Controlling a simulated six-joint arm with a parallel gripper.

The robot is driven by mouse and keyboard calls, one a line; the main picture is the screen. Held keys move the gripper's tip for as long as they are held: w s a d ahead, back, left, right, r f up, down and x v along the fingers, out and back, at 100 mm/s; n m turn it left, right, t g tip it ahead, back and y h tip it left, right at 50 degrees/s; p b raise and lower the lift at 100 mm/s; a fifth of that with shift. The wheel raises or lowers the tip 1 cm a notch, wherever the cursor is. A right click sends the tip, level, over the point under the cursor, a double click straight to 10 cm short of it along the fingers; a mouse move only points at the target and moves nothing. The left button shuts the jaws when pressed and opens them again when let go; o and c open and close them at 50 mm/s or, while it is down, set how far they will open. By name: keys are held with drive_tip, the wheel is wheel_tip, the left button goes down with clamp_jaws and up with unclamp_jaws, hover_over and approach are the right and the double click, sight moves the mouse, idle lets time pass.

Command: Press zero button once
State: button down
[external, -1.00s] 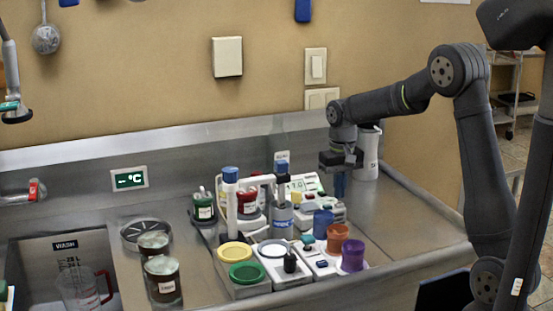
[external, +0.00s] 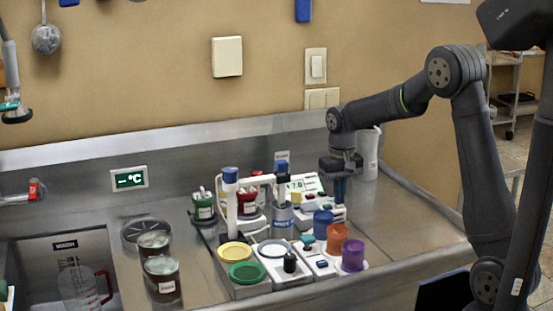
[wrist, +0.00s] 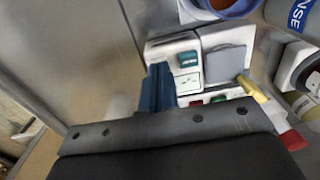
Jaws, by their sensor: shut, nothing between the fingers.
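My gripper (external: 340,199) is shut and empty, its blue fingers pointing down at the right end of the group of white devices. In the wrist view the closed fingers (wrist: 158,88) are just left of a white device (wrist: 160,48). This device carries a teal button (wrist: 188,58), a small green-marked panel (wrist: 187,83) and a grey square plate (wrist: 225,64). A red button (wrist: 196,102) and a green button (wrist: 218,98) lie near its lower edge. No zero label is readable. I cannot tell whether the fingertips touch anything.
A blue cup (external: 322,222), an orange cup (external: 337,236) and a purple cup (external: 352,255) stand in front of the gripper. A white bottle (external: 368,155) stands behind it. The steel counter to the right (external: 410,225) is clear.

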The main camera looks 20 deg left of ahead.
drive_tip(key=shift+f, duration=0.2)
drive_tip(key=shift+r, duration=3.05)
drive_tip(key=shift+f, duration=0.15)
drive_tip(key=shift+f, duration=2.6)
